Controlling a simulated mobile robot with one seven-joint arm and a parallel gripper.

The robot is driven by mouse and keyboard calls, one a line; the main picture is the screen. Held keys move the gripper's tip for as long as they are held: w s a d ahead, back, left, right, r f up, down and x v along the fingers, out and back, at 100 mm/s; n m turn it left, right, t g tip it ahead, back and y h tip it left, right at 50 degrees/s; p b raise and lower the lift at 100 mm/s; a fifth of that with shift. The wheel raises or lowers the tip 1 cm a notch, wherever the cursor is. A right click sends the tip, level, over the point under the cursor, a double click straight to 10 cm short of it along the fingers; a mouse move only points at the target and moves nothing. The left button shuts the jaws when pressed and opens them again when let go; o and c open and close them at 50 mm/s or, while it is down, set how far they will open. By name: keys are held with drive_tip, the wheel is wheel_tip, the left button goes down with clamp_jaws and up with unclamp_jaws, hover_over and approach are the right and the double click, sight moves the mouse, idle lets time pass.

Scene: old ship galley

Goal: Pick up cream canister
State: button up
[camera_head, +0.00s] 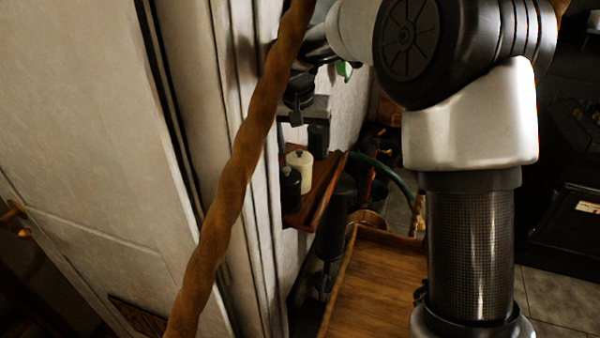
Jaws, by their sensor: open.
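The cream canister (300,165) stands upright on a small wooden wall shelf (324,190), left of the picture's middle. It has a dark knob on its lid. A black canister (290,188) stands just in front of it and covers part of its lower left side. My gripper (302,128) is above the shelf, pointing down, a little above the cream canister in the picture. It is open, with nothing seen held in it. The thick rope partly hides the gripper's left side, and its fingertips are dark and hard to make out.
A thick twisted rope (232,190) runs diagonally across the view. A wooden table top (372,285) lies below, right of the shelf. A green curved hose (385,172) shows behind.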

sight(297, 151)
drive_tip(key=w+f, duration=0.1)
drive_tip(key=w+a+f, duration=0.1)
drive_tip(key=shift+a+f, duration=0.2)
drive_tip(key=shift+f, duration=0.15)
drive_tip(key=shift+w+f, duration=0.1)
drive_tip(key=shift+f, duration=0.25)
drive_tip(key=x, duration=0.7)
drive_tip(key=shift+s+d+p, duration=0.15)
drive_tip(key=shift+s+p, duration=0.05)
drive_tip(key=shift+p, duration=0.15)
drive_tip(key=c, duration=1.5)
